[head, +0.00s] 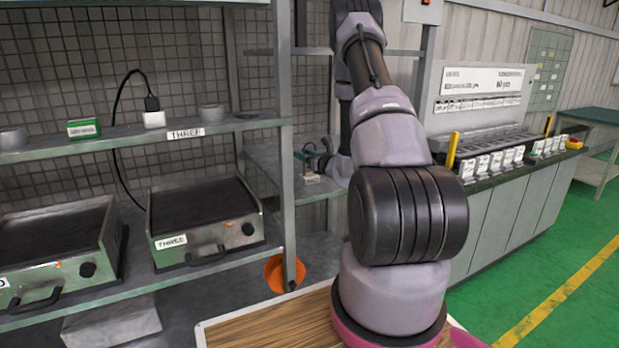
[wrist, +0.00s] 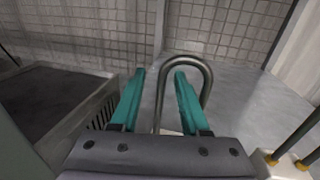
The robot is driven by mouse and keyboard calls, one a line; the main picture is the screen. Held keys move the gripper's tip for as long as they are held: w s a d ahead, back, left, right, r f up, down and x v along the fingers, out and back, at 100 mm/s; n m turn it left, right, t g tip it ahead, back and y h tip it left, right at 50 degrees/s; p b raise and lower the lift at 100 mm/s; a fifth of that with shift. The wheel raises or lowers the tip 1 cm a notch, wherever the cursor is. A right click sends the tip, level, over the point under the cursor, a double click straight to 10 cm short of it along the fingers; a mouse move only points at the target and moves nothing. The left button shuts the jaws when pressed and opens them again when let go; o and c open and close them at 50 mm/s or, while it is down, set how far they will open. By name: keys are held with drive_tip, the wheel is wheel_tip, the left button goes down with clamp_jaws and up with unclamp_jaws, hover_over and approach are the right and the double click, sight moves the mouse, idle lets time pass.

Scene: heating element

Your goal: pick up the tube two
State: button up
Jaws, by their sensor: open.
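A grey metal U-shaped tube (wrist: 160,98) stands with its bend up in the wrist view; no number is readable on it. My gripper (wrist: 160,74) is open, its two teal fingers apart. The tube's left leg shows between the fingers, and its bend arches over the right finger, which partly hides the right leg. I see no clear contact with the tube.
Another metal tube (wrist: 298,138) with brass-coloured ends stands at the wrist view's right. A hot plate (wrist: 62,105) is to the left. In the head view, a hot plate labelled THREE (head: 205,215) and a grey shelf post (head: 286,130) stand left of my arm.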

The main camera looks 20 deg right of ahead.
drive_tip(key=shift+x, duration=0.95)
clamp_jaws()
idle(0.7)
